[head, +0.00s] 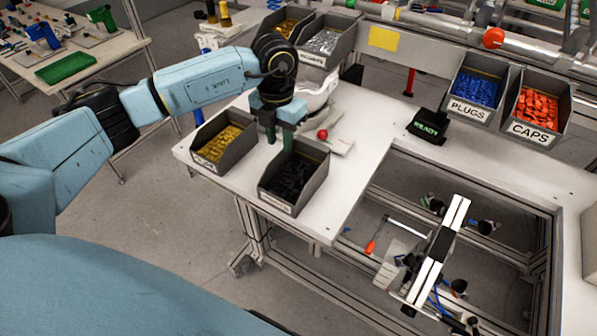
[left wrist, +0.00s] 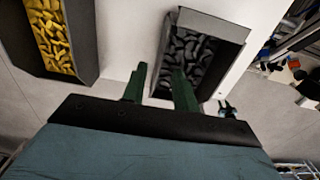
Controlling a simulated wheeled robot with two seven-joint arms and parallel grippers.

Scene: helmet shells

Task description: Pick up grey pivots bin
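A grey bin of dark grey pieces (head: 269,196) stands at the table's front edge in the head view. Its front label is too small to read. The same bin (left wrist: 235,32) is at the upper middle right of the left wrist view. My left gripper (head: 280,144) is open and empty, fingers pointing down at the bin's back left side. In the left wrist view the gripper (left wrist: 159,80) has one finger overlapping the bin's near left edge and the other outside it, left of the bin. I cannot tell whether they touch. My right gripper is out of view.
A bin of yellow pieces (head: 239,155) stands close on the left. A white machine with a red knob (head: 322,134) is just behind. Bins of blue plugs (head: 474,88) and orange caps (head: 535,105) stand at right. The tabletop (head: 345,190) right of the dark bin is clear.

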